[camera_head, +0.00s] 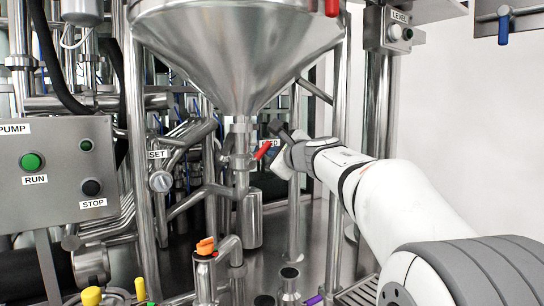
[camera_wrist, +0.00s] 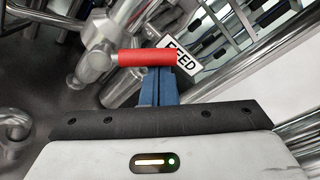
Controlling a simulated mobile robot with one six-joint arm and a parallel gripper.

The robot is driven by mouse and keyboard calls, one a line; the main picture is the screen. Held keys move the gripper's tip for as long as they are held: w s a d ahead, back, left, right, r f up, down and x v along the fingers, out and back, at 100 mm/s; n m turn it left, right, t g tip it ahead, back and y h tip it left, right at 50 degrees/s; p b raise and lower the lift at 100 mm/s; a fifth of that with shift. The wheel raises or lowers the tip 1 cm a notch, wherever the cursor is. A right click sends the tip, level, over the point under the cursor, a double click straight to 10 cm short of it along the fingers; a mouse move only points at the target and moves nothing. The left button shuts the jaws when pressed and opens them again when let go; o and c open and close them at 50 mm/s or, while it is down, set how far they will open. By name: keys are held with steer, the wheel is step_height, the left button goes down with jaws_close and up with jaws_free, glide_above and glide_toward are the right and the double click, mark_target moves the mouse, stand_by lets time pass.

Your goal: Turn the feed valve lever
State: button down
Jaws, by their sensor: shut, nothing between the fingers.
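The feed valve lever (camera_head: 262,150) is a red handle on the steel pipe below the large funnel, partly in front of the FEED label. In the wrist view the red lever (camera_wrist: 146,58) points to the right from its valve body (camera_wrist: 100,58), just beyond my fingertips. My gripper (camera_head: 280,138) is beside the lever at its right in the head view. In the wrist view my gripper (camera_wrist: 158,72) has its blue fingers together with nothing between them, their tips close to the lever's free end. I cannot tell whether they touch it.
The steel funnel (camera_head: 238,45) hangs above the valve. A pump panel (camera_head: 60,170) with RUN and STOP buttons stands at the left. An orange-handled valve (camera_head: 205,246) is lower in front. A vertical post (camera_head: 337,85) stands close to my arm. Pipes crowd the left side.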

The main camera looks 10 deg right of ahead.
steer(key=shift+a+r+n+b, duration=0.1)
steer(key=shift+n+b, duration=0.2)
steer(key=shift+s+a+r+n+b, duration=0.15)
steer(key=shift+a+r+n+b, duration=0.1)
steer(key=shift+n+b, duration=0.3)
steer(key=shift+s+a+r+n+b, duration=0.1)
steer(key=shift+a+r+n+b, duration=0.1)
steer(key=shift+n+b, duration=0.35)
steer(key=shift+s+a+r+n+t, duration=0.1)
steer(key=shift+a+r+n+t, duration=0.25)
steer(key=shift+n, duration=0.45)
steer(key=shift+s+a+r, duration=0.3)
steer(key=shift+a+r, duration=0.25)
steer(key=shift+a, duration=0.2)
steer(key=shift+s, duration=0.1)
